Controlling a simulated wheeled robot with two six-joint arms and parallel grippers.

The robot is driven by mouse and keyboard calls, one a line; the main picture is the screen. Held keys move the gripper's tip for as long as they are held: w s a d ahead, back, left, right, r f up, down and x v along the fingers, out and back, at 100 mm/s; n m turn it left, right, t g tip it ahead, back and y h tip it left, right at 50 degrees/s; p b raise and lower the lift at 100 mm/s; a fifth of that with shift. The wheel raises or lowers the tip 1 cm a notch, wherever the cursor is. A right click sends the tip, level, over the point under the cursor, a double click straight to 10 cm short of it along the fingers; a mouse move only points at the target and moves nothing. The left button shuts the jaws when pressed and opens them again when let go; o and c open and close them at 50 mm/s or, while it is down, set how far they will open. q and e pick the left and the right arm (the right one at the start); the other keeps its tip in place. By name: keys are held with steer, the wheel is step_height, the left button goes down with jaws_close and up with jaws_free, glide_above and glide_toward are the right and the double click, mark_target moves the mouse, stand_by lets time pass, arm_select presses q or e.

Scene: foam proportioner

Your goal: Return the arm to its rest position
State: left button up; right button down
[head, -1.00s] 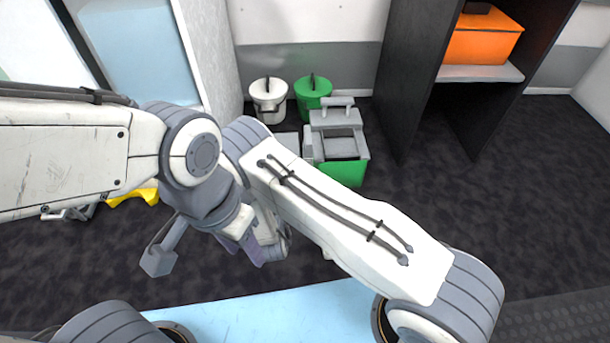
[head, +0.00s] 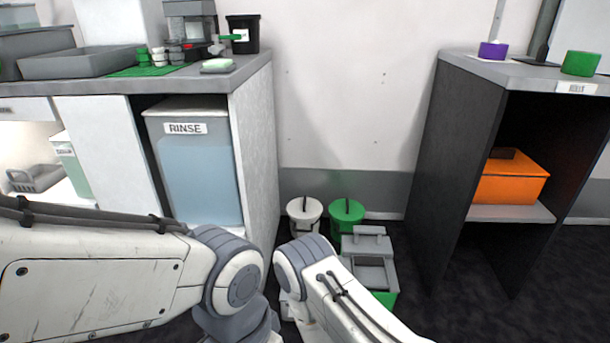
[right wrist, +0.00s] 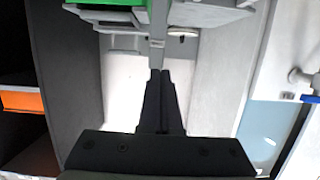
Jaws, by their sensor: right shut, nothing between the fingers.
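My right gripper (right wrist: 160,74) shows in the right wrist view with its two dark fingers together and nothing between them. In the head view my left arm comes in from the left and my right arm from the bottom, their upper joints close to each other near the bottom middle. Neither gripper shows in the head view, and my left gripper is out of sight.
A caddy (head: 371,246) with a green lower part stands on the floor behind my right arm, near a white bucket (head: 304,214) and a green bucket (head: 346,213). A counter (head: 255,72) stands left, with a RINSE container (head: 195,170) beneath. A dark shelf unit (head: 455,130) holds an orange box (head: 511,180).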

steer(key=w+a+r+g+y+p, duration=0.2)
steer(key=w+a+r+g+p, duration=0.15)
steer(key=a+r, duration=0.4)
steer(key=s+a+r+n+g+y+p, duration=0.25)
steer(key=s+a+r+g, duration=0.35)
steer(key=s+r, duration=0.45)
steer(key=s+d+r+n+g+h+p, duration=0.1)
steer(key=s+d+r+n+g+p, duration=0.2)
steer(key=s+r, duration=0.6)
steer(key=s+d+r+n+g+h+p, duration=0.1)
steer(key=s+d+r+n+g, duration=0.3)
steer(key=s+r, duration=0.6)
step_height(320, 180, up, 37)
steer(key=t+p, duration=0.1)
steer(key=p, duration=3.6)
steer(key=shift+w+d+f+m, duration=0.15)
steer(key=shift+w+d+m, duration=0.25)
steer(key=shift+d+m, duration=0.05)
steer(key=shift+t, duration=0.25)
